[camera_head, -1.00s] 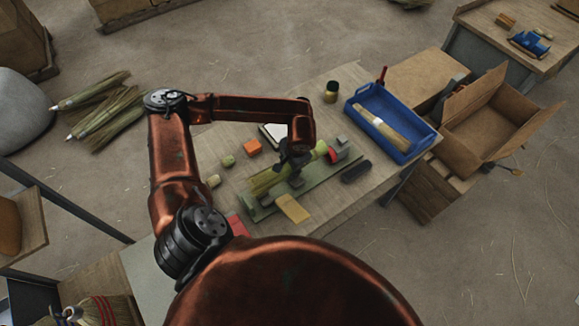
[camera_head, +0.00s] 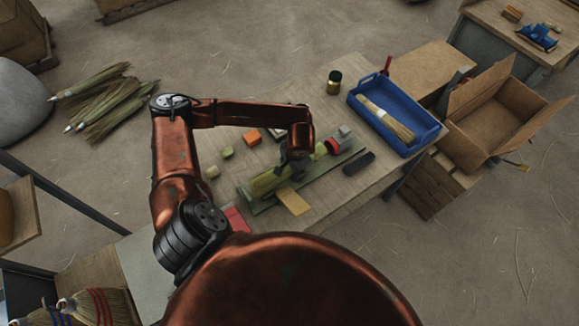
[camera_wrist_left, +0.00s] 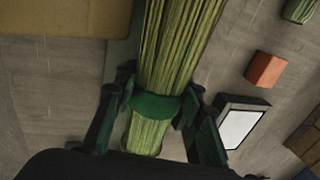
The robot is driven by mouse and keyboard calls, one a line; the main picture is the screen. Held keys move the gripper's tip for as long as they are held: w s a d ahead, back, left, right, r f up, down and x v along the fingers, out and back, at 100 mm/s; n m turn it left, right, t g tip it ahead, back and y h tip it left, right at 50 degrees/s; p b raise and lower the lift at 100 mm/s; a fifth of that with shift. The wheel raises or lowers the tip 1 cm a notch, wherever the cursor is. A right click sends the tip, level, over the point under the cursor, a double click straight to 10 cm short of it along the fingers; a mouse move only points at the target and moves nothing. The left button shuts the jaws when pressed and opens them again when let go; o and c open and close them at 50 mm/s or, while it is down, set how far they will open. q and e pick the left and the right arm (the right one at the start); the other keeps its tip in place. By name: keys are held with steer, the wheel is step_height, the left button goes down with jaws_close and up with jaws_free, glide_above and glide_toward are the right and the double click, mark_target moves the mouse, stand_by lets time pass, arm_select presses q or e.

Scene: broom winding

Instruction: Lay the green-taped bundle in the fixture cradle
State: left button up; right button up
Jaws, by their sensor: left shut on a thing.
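The green-taped bundle (camera_head: 265,183) is a long sheaf of green-yellow straw. In the left wrist view its dark green tape band (camera_wrist_left: 158,106) sits between the fingers of my left gripper (camera_wrist_left: 152,112), which are shut on it. In the head view my left gripper (camera_head: 294,166) holds the bundle from above, lengthwise along the fixture cradle (camera_head: 345,157). The cradle has a long green base, with a red part and grey block at its far right end. The bundle hides much of the cradle; I cannot tell whether they touch. My right gripper is not in view.
A yellow block (camera_head: 294,201) lies close to the cradle's near side, and a dark block (camera_head: 359,163) lies right. An orange block (camera_head: 252,137) and small green blocks lie behind and left. A blue tray (camera_head: 432,131) holding a brush and a jar (camera_head: 334,82) stand farther back.

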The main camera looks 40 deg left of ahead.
arm_select(q)
steer(key=shift+s+d+f, duration=0.2)
steer(key=shift+s+f, duration=0.15)
steer(key=shift+f, duration=0.4)
jaws_close()
steer(key=o, duration=0.8)
jaws_free()
steer(key=shift+s, duration=0.1)
steer(key=o, duration=0.5)
steer(key=shift+w+r, duration=0.1)
steer(key=shift+w, duration=0.15)
steer(key=shift+o, duration=0.2)
steer(key=shift+r, duration=0.1)
steer(key=shift+r, duration=0.25)
steer(key=w+v, duration=0.1)
steer(key=v, duration=1)
steer(key=shift+s+r, duration=0.25)
steer(key=shift+s, duration=0.25)
